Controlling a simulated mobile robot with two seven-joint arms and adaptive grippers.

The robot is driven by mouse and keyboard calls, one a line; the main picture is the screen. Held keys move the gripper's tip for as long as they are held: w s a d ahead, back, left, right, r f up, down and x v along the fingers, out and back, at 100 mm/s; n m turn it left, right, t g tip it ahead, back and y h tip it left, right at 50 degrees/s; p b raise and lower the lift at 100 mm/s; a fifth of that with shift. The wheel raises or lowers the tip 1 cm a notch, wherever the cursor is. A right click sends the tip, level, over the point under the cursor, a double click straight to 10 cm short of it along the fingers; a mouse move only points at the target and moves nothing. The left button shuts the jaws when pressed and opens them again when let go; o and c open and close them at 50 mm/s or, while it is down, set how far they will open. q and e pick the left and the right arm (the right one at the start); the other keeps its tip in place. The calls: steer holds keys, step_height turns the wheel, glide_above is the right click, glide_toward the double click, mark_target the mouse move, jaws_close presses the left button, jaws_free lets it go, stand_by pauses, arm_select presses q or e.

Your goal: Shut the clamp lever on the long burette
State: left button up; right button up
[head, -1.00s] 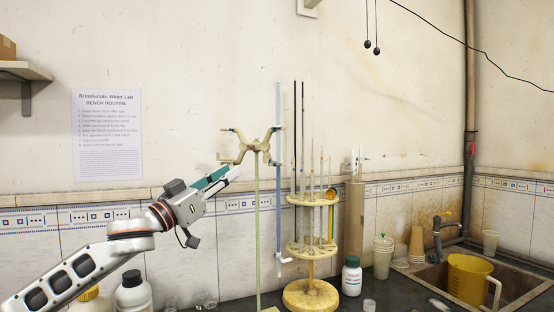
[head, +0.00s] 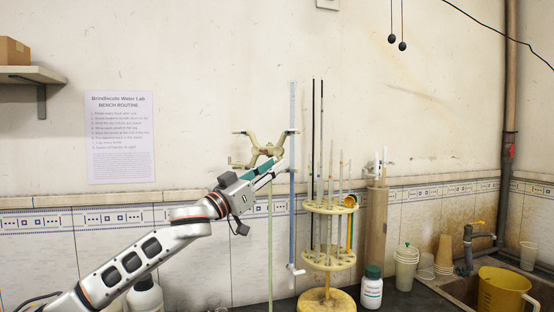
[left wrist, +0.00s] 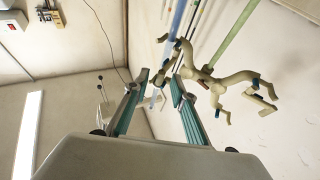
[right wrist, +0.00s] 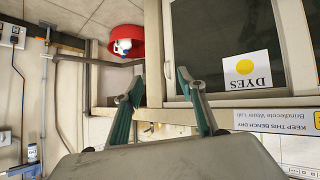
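The long burette (head: 292,190) is a tall blue tube standing upright at the right side of a beige double clamp (head: 262,149) on a pale green stand rod (head: 270,235). The burette (left wrist: 178,17) and clamp (left wrist: 215,82) also show in the left wrist view. My left gripper (head: 281,164) is just below the clamp's burette side, in front of the rod. In the left wrist view its fingers (left wrist: 160,76) are apart, with the clamp's burette-side end near their tips. I cannot make out that side's lever clearly. My right gripper (right wrist: 162,76) is open and empty, away from the clamp.
A round pipette rack (head: 328,258) with several upright tubes stands close right of the burette. The wall is close behind.

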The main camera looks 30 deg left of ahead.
arm_select(q)
steer(key=shift+p+x, duration=0.3)
steer(key=shift+x, duration=0.7)
arm_select(e)
steer(key=shift+s+d+f, duration=0.2)
steer(key=shift+d+f, duration=0.05)
steer(key=shift+d, duration=0.35)
arm_select(q)
jaws_close()
arm_select(e)
steer(key=shift+a, duration=0.25)
arm_select(q)
steer(key=shift+d+f, duration=0.1)
